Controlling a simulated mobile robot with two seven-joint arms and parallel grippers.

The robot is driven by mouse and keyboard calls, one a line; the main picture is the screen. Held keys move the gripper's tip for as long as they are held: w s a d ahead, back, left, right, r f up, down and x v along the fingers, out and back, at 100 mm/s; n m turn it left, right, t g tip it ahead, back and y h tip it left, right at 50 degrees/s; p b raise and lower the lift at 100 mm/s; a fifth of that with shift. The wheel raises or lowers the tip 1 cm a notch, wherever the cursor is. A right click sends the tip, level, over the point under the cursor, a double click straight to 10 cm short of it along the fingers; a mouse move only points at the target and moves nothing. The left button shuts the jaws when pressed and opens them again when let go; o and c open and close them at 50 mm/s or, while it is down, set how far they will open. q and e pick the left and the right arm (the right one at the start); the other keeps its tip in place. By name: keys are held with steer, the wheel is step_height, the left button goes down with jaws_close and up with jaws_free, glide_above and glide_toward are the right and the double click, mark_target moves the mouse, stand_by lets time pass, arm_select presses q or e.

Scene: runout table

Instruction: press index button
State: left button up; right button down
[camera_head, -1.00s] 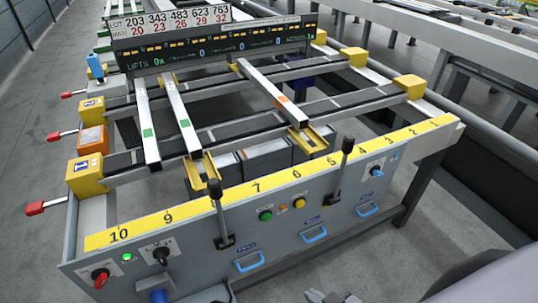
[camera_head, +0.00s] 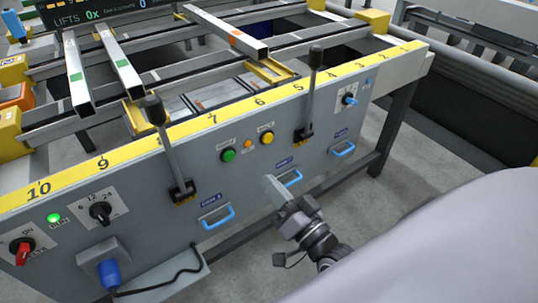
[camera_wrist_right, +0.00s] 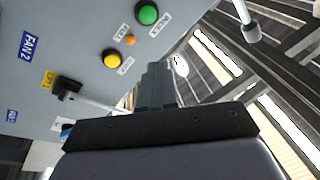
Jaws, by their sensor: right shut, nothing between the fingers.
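The grey front panel (camera_head: 140,200) carries a green button (camera_head: 228,155) and a yellow button (camera_head: 267,138), with a small orange lamp (camera_head: 248,144) between them. In the right wrist view, the shut fingers (camera_wrist_right: 155,80) are near the yellow button (camera_wrist_right: 111,57) and the green button (camera_wrist_right: 147,14). My left gripper is not in view.
Two black-knobbed levers (camera_head: 153,108) (camera_head: 315,55) stick up from the panel on either side of the buttons. Blue handles (camera_head: 218,217) sit low on it. A red switch (camera_head: 22,252), a rotary dial (camera_head: 100,211) and a blue plug (camera_head: 109,273) are at left.

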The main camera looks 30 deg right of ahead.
mark_target(268, 138)
arm_select(q)
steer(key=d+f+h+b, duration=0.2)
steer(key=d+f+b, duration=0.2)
steer(key=b, duration=0.8)
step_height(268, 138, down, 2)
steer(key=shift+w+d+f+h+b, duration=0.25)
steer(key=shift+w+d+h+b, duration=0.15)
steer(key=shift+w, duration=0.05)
arm_select(e)
steer(key=w+d+f+m+t+h, duration=0.1)
steer(key=d+m+t+h, duration=0.3)
steer(key=d+m+h, duration=0.4)
steer(key=f+m+h, duration=0.1)
steer(key=m+h, duration=0.2)
steer(key=m, duration=0.3)
steer(key=shift+d+t+h, duration=0.15)
steer(key=shift+t+h, duration=0.15)
steer(key=shift+h, duration=0.1)
steer(key=shift+w+f, duration=0.1)
steer(key=shift+w, duration=0.05)
arm_select(q)
steer(key=b, duration=0.1)
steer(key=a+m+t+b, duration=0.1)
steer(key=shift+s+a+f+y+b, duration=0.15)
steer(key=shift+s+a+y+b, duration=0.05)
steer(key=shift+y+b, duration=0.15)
arm_select(e)
steer(key=w, duration=0.8)
steer(key=shift+w+a, duration=0.3)
steer(key=shift+a, duration=0.05)
